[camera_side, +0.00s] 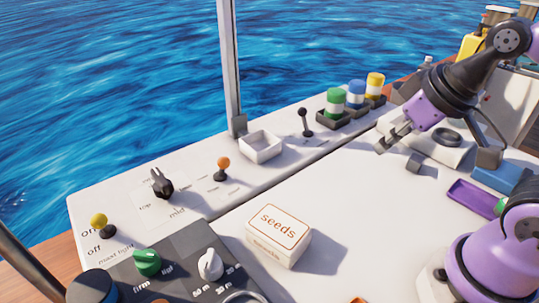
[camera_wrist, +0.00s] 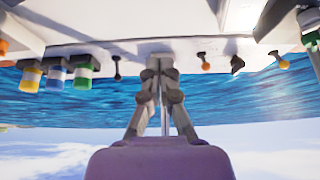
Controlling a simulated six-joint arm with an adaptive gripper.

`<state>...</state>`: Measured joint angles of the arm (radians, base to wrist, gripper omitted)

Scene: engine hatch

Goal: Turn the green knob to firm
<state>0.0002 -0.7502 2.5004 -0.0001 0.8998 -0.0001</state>
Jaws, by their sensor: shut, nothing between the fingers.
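The green knob (camera_side: 147,262) sits on a dark panel at the lower left of the side view. The word "firm" is printed just below it, and another label, partly legible, is to its right. A pale ridge on its top runs across the knob; I cannot tell its exact setting. My gripper (camera_side: 383,146) is at the upper right of the side view, far from the knob, above the white surface. In the wrist view my gripper (camera_wrist: 160,62) is shut and empty. I cannot make out the green knob in the wrist view.
A white knob (camera_side: 211,264) stands beside the green knob, and a dark blue round knob (camera_side: 92,287) is to its left. A seeds box (camera_side: 278,234) stands right of the panel. Several levers, an open white tray (camera_side: 261,147) and coloured cylinders line the back ledge.

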